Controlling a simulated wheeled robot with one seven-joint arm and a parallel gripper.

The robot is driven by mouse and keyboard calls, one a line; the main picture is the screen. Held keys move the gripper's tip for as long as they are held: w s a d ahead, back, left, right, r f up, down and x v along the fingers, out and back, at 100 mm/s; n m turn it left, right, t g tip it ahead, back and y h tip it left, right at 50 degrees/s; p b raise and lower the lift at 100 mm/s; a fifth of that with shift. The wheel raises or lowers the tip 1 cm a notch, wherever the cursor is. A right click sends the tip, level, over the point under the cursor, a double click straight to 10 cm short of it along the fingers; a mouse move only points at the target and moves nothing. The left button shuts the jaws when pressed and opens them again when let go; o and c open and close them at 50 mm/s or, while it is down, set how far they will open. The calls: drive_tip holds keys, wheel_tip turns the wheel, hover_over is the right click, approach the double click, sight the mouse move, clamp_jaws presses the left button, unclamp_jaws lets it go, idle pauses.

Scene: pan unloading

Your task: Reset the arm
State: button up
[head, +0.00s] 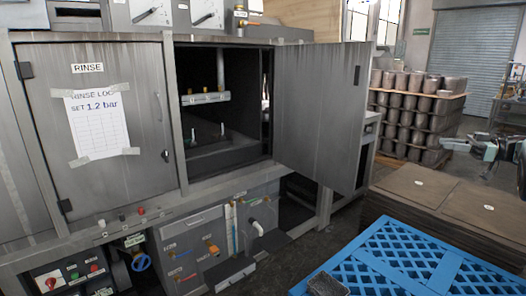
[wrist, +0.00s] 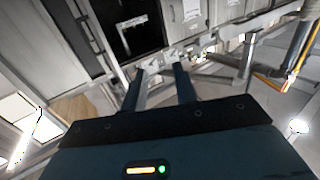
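My gripper (head: 453,144) shows at the right edge of the head view, raised above the brown boxes and pointing left. In the wrist view my gripper (wrist: 160,74) has its two dark fingers spread apart, with nothing visible between them. It is open and empty, clear of the machine. Most of my arm is outside the head view.
A grey machine (head: 110,205) fills the left, its right compartment open with the door (head: 322,110) swung right. A blue pallet (head: 395,255) with a small dark block (head: 326,285) is in front. Brown boxes (head: 440,200) stand right; stacked metal pots (head: 415,105) stand behind.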

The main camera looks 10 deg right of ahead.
drive_tip(key=w+a+r+m+t+h, duration=0.35)
drive_tip(key=w+a+r, duration=0.35)
drive_tip(key=w+a, duration=0.25)
drive_tip(key=w+a+r+m+t+h, duration=0.2)
drive_tip(key=w+a+r+t, duration=0.3)
drive_tip(key=w+a+r, duration=0.4)
drive_tip(key=a+f+m+g+h, duration=0.1)
drive_tip(key=a+f+m+h, duration=0.15)
drive_tip(key=a, duration=0.85)
drive_tip(key=a+f+m+g+h, duration=0.2)
drive_tip(key=a+f+h, duration=0.15)
drive_tip(key=a, duration=0.75)
drive_tip(key=s+a+f+n+g, duration=0.1)
drive_tip(key=s+a+f+g, duration=0.35)
drive_tip(key=s+a, duration=0.55)
drive_tip(key=s+a+f+n+g, duration=0.1)
drive_tip(key=s+a+f+g, duration=0.2)
drive_tip(key=s+a+f, duration=0.6)
drive_tip(key=s+f+n+g+h, duration=0.1)
drive_tip(key=s+f+g, duration=0.1)
drive_tip(key=s, duration=1)
drive_tip(key=s+f+n+g, duration=0.2)
drive_tip(key=s+g, duration=0.1)
drive_tip(key=s, duration=0.9)
drive_tip(key=s+f+n+g+h, duration=0.1)
drive_tip(key=s+g, duration=0.2)
drive_tip(key=s, duration=0.8)
drive_tip(key=shift+s+f+n+h, duration=0.3)
drive_tip(key=shift+s+f+h, duration=0.05)
drive_tip(key=shift+s+f, duration=0.05)
